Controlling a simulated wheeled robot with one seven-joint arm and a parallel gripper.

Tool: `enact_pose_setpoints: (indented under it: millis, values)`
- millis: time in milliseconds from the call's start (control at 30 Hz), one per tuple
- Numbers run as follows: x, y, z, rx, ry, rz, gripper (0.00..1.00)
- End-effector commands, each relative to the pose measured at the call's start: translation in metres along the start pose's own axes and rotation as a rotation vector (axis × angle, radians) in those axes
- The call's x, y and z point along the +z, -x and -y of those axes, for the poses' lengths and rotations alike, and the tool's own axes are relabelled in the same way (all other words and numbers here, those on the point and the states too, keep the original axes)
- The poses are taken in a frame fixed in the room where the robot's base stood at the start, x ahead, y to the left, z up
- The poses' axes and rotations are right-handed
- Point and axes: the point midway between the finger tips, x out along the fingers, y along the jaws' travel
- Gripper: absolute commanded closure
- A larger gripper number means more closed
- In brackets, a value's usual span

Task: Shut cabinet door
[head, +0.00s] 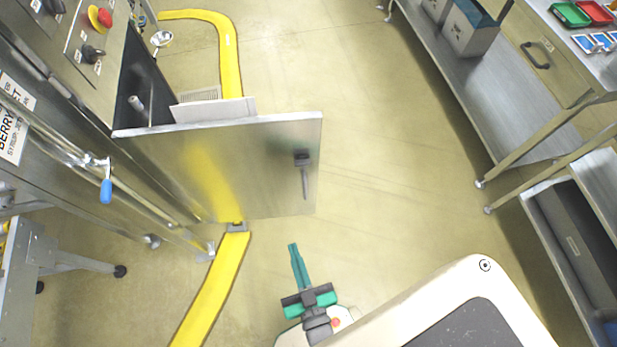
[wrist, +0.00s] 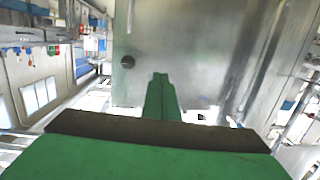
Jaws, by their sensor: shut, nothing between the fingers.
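The cabinet door (head: 245,165) is a flat shiny metal panel standing open, swung out from the cabinet (head: 95,45) at the left of the head view. A dark handle (head: 303,170) sits near its free edge. My gripper (head: 293,246) is below the door in the head view, its green fingers shut and empty, pointing toward the door. In the wrist view the fingertips (wrist: 160,76) lie in front of the metal door face (wrist: 190,45), with a dark round knob (wrist: 127,62) to their left. I cannot tell whether the fingertips touch the door.
A yellow floor cable cover (head: 212,290) runs under the door and past the cabinet. A pipe with a blue-handled valve (head: 106,190) is at the left. A steel workbench (head: 500,110) stands at the right. The floor between is clear.

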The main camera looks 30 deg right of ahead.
Motion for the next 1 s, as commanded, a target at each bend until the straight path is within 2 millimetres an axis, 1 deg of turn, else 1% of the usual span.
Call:
enact_pose_setpoints:
  millis: [33,200,300,400,500,667,767,1000]
  values:
    - [0.01,-0.016,-0.011,0.032,-0.002,-0.02,1.0]
    - [0.035,-0.06,-0.047,0.123,-0.014,-0.073,1.0]
    - [0.045,-0.079,-0.065,0.165,-0.019,-0.096,1.0]
    - [0.051,-0.092,-0.078,0.194,-0.023,-0.111,1.0]
    - [0.054,-0.099,-0.085,0.209,-0.025,-0.119,1.0]
    - [0.053,-0.108,-0.089,0.213,-0.025,-0.122,1.0]
    - [0.051,-0.121,-0.091,0.212,-0.025,-0.124,1.0]
    - [0.046,-0.163,-0.099,0.211,-0.025,-0.124,1.0]
